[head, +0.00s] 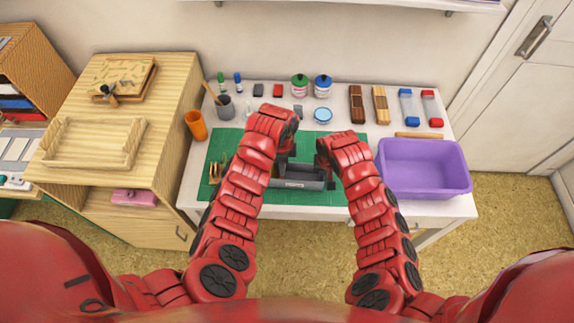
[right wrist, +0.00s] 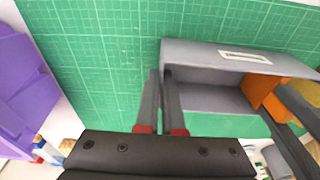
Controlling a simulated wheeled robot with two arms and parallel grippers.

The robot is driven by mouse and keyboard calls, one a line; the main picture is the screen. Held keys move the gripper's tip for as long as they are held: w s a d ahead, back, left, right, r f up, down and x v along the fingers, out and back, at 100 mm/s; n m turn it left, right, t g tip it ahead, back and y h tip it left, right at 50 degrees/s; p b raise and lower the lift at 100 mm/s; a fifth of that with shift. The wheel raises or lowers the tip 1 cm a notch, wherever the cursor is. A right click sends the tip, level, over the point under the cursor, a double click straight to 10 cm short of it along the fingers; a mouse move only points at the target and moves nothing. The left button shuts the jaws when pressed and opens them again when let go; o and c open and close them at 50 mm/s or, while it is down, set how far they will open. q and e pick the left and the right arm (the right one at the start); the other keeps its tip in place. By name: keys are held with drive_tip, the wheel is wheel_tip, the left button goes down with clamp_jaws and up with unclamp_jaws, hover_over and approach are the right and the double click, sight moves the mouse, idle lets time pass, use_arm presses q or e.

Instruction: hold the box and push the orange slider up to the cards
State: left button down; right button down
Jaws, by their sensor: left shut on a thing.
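The grey open box (head: 300,183) stands on the green mat, with a pale label frame on its front. In the right wrist view the box (right wrist: 205,97) shows the orange slider (right wrist: 264,90) across its inside, with bare floor on one side. Tan cards (right wrist: 304,94) show on the slider's other side; I cannot tell whether they touch. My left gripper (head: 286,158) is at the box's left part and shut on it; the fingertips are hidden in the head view. My right gripper (head: 329,181) is at the box's right end, its fingers (right wrist: 161,72) close together with nothing between them.
A purple bin (head: 423,170) stands right of the green mat (head: 240,150). An orange cup (head: 196,125) and a grey pot (head: 225,107) stand at the left. Bottles, inkpads and a blue-lidded jar (head: 322,115) line the back. Mat around the box is mostly bare.

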use_arm(q)
drive_tip(key=c, duration=1)
unclamp_jaws()
drive_tip(key=shift+o, duration=0.2)
drive_tip(key=shift+r, duration=0.1)
wheel_tip(320, 180, up, 12)
drive_tip(key=shift+o, duration=0.3)
